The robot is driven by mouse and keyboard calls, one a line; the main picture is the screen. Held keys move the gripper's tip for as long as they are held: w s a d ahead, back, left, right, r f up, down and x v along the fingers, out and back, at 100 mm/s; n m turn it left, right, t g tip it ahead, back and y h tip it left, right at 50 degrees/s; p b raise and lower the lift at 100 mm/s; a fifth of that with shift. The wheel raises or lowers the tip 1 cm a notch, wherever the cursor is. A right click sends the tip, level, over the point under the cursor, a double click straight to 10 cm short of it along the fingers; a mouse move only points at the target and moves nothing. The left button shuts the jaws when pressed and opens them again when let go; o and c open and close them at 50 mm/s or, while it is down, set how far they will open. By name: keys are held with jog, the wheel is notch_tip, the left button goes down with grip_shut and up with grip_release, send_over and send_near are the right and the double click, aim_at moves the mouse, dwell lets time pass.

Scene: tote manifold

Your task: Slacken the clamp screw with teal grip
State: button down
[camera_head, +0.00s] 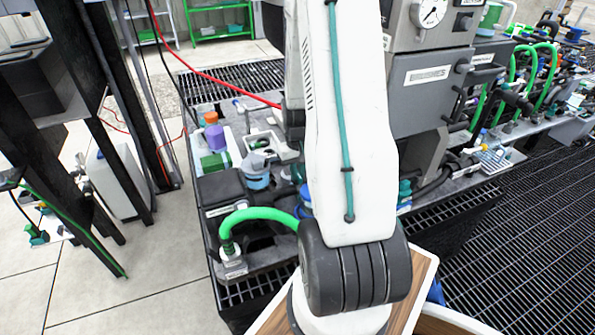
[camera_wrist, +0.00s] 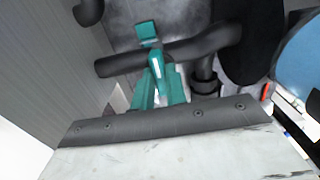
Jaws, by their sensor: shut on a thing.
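In the wrist view a teal grip (camera_wrist: 155,60) stands at the top centre, in front of a thick dark bar (camera_wrist: 205,45) that runs across it. The clamp screw's shank cannot be made out. My gripper (camera_wrist: 161,76) is at the teal grip, with teal parts on both sides of its lower end, and is shut on it. Fingers and grip are close in colour, so their exact border is hard to see. In the head view my white arm hides the gripper and the grip.
A pale surface with a bolted dark strip (camera_wrist: 160,121) fills the lower wrist view. A blue rounded thing (camera_wrist: 300,65) is at right. In the head view a green hose (camera_head: 258,214), a purple bottle (camera_head: 214,137) and a grey gauge cabinet (camera_head: 430,75) surround my arm. Open floor lies left.

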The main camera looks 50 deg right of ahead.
jog(key=shift+w, duration=0.1)
jog(key=c, duration=1.4)
grip_release()
jog(key=shift+c, duration=0.2)
jog(key=shift+r, duration=0.1)
notch_tip(320, 180, up, 8)
jog(key=shift+f, duration=0.15)
